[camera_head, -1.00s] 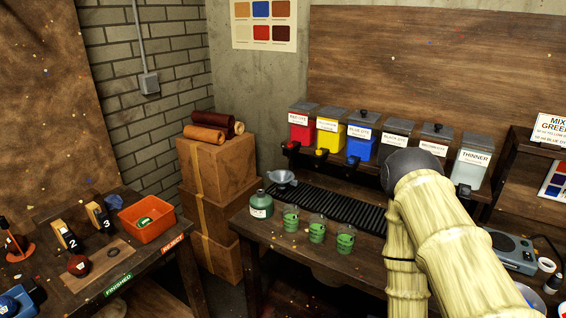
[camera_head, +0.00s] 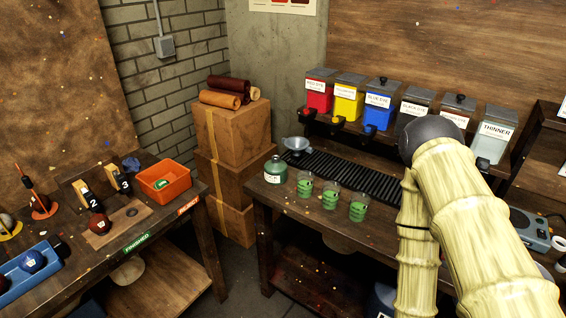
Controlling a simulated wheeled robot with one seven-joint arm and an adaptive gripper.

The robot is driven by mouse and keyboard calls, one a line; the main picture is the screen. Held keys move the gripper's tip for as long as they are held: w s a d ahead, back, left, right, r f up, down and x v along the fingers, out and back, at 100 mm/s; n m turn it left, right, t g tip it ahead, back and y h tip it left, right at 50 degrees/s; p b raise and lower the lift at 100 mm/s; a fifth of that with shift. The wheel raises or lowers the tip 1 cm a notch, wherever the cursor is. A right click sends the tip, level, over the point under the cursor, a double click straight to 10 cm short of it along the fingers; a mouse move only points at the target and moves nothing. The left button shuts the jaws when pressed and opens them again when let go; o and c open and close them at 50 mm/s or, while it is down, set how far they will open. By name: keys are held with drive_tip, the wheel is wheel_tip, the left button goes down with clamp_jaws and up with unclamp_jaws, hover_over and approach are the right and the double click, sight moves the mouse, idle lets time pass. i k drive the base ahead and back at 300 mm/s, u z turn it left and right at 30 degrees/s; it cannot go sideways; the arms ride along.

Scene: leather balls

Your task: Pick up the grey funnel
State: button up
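The grey funnel (camera_head: 297,144) sits on the back left part of the right-hand workbench (camera_head: 262,193), at the left end of the black ribbed mat (camera_head: 345,172). It stands just behind a green bottle (camera_head: 275,171). My arm, with pale bamboo-like links and a dark rounded joint, fills the right side of the view. It is well to the right of the funnel and apart from it. My gripper is not visible, so its fingers cannot be seen.
Several cups of green liquid (camera_head: 330,196) stand in front of the mat. Labelled dye dispensers (camera_head: 378,104) line the back. Stacked boxes (camera_head: 231,135) stand left of the bench. An orange tray (camera_head: 163,183) is on the left table. A floor gap separates the tables.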

sight(296, 144)
drive_tip(key=z, duration=0.05)
drive_tip(key=k, duration=0.25)
drive_tip(key=u, duration=0.75)
drive_tip(key=i, duration=1.45)
drive_tip(key=z, duration=0.6)
